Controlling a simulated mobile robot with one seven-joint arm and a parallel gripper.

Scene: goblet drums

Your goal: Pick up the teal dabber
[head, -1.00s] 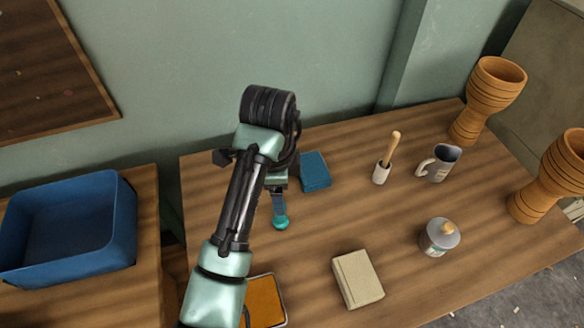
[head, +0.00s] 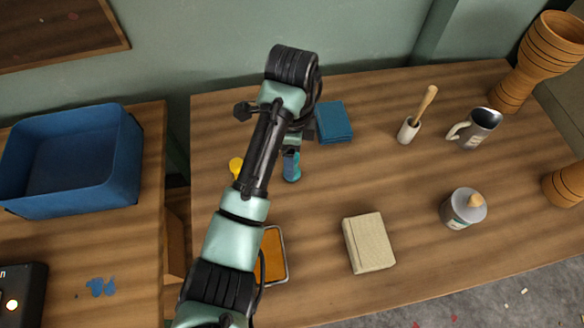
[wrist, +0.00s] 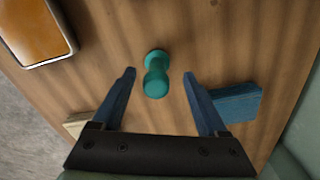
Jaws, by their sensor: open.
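In the head view the teal dabber (head: 292,178) shows just below my gripper (head: 291,158), partly covered by a blue finger. I cannot tell exactly how high the fingertips are above the table.
A teal-blue book (head: 334,122) lies close to the gripper. A blue bin (head: 70,180) is left.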

